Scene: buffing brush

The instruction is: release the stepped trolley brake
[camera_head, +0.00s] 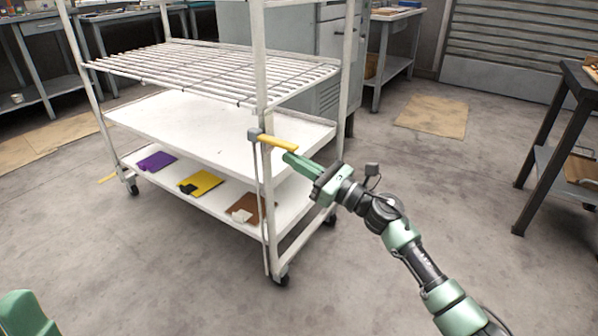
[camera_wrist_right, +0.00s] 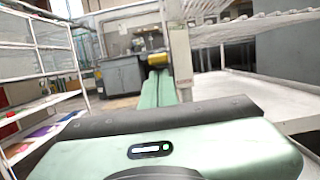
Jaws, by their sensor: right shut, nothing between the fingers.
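The white stepped trolley (camera_head: 215,130) stands on the concrete floor with a wire top shelf and two solid lower shelves. A yellow lever (camera_head: 279,143) sticks out to the right from a grey bracket (camera_head: 255,134) on its near post. My right gripper (camera_head: 288,157) is shut and empty, with its green fingertips just below and close to the lever. In the right wrist view the closed fingers (camera_wrist_right: 158,92) point at the yellow lever (camera_wrist_right: 155,58); whether they touch it I cannot tell.
Purple (camera_head: 157,161), yellow (camera_head: 201,183) and brown (camera_head: 247,208) pads lie on the trolley's bottom shelf. A caster (camera_head: 281,280) sits under the near post. A dark-legged table (camera_head: 546,150) stands at the right. The floor in front is clear.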

